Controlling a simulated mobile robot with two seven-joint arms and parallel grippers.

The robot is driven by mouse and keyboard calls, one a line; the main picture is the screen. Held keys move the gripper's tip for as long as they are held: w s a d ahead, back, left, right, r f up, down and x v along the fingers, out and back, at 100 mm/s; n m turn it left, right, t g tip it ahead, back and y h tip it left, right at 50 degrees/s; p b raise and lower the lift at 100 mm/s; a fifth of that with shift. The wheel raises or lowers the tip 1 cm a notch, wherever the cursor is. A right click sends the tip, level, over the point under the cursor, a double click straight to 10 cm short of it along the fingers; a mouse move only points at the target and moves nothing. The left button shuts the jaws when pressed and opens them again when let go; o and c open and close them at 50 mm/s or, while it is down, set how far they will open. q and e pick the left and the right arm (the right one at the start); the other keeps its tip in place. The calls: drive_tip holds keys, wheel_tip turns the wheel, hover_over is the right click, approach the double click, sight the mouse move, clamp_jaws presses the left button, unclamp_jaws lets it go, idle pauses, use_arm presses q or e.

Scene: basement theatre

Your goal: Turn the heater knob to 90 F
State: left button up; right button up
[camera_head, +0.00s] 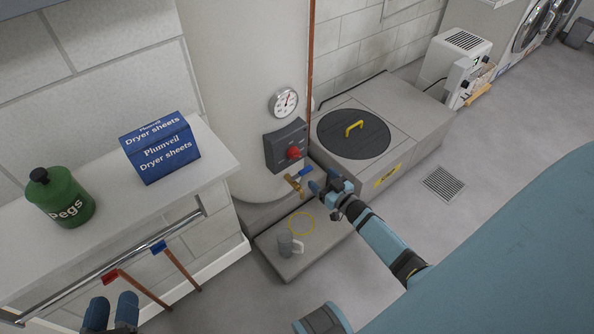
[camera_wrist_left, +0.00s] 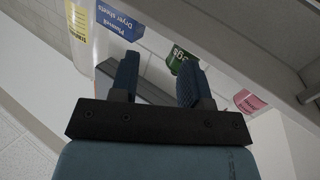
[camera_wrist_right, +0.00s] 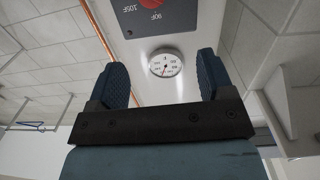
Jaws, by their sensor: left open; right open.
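The heater (camera_head: 250,60) is a tall pale cylinder in the head view. A dark control box (camera_head: 273,150) on its front carries a red knob (camera_head: 293,153), and a round gauge (camera_head: 284,102) sits above it. In the right wrist view the red knob (camera_wrist_right: 152,4) is cut off at the top edge, beside upside-down marks 105F and 90F; its setting cannot be read. My right gripper (camera_head: 322,181) is open and empty, just below and right of the knob, apart from it. My left gripper (camera_head: 112,301) is open and empty at the lower left, by the shelf.
A brass tap with a blue handle (camera_head: 304,172) juts out under the control box, close to my right gripper. A shelf (camera_head: 120,215) with dryer sheets (camera_head: 160,149) and a pegs tub (camera_head: 60,197) is left.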

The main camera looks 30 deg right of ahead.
wheel_tip(320, 180, down, 3)
drive_tip(key=w+d+b, duration=0.1)
drive_tip(key=b, duration=0.3)
approach(297, 155)
drive_tip(key=w+f, duration=0.1)
drive_tip(key=w, duration=0.4)
drive_tip(key=w+b, duration=0.1)
drive_tip(key=w, duration=0.1)
drive_tip(key=w+a+b, duration=0.1)
drive_tip(key=w, duration=0.1)
drive_tip(key=shift+w, duration=0.35)
use_arm(q)
drive_tip(key=shift+s+d+f+t+h, duration=0.1)
drive_tip(key=shift+d+f+t+h, duration=0.1)
drive_tip(key=shift+d+h, duration=0.35)
drive_tip(key=shift+s+d+f+t+h, duration=0.1)
drive_tip(key=shift+d+t+h, duration=0.1)
drive_tip(key=shift+d+h, duration=0.3)
drive_tip(key=shift+a, duration=0.1)
use_arm(e)
drive_tip(key=shift+y, duration=0.3)
drive_tip(key=c, duration=0.9)
